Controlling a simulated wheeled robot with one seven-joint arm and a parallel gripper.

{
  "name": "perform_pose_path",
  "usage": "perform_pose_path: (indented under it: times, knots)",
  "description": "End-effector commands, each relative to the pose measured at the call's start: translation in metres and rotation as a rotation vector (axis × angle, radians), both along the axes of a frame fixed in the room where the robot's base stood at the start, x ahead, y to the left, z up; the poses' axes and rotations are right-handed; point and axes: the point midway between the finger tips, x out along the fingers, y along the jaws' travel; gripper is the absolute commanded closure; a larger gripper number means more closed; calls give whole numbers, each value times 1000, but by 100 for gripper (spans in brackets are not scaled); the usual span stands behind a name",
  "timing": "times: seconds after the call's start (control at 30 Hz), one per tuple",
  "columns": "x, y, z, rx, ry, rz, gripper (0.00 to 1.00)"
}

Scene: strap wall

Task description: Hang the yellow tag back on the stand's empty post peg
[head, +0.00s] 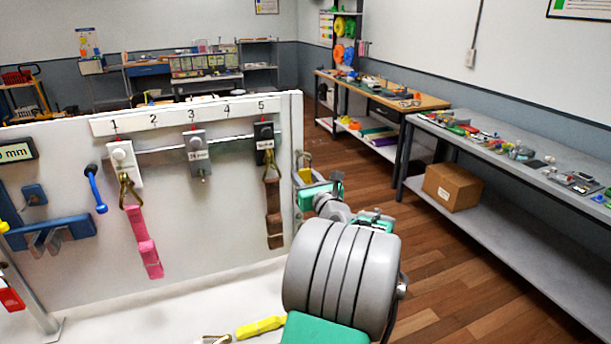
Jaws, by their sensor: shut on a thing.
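My gripper (306,178) is just past the right edge of the white panel, partly hidden by my own arm. A small yellow piece (305,174) shows between its teal and grey parts, and the gripper is shut on it. It looks like the yellow tag, but it is too small to make out its shape or hole.
The white panel (220,215) carries a numbered strip, with a pink strap (145,240) under 1 and a brown strap (273,215) under 5. A yellow strap (260,327) lies on the white surface below. A long grey bench (500,150) stands right; wooden floor between is clear.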

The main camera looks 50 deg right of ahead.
Motion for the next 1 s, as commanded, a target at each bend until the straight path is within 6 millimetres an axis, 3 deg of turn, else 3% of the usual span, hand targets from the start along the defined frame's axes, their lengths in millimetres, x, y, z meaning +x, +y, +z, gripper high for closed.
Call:
perform_pose_path:
  times: [0.47, 0.5, 0.8, 1.0]
  knots:
    - [0, 0, 0, 0, 0, 0, 100]
    - [0, 0, 0, 0, 0, 0, 63]
    - [0, 0, 0, 0, 0, 0, 39]
    - [0, 0, -1, 1, 1, 0, 39]
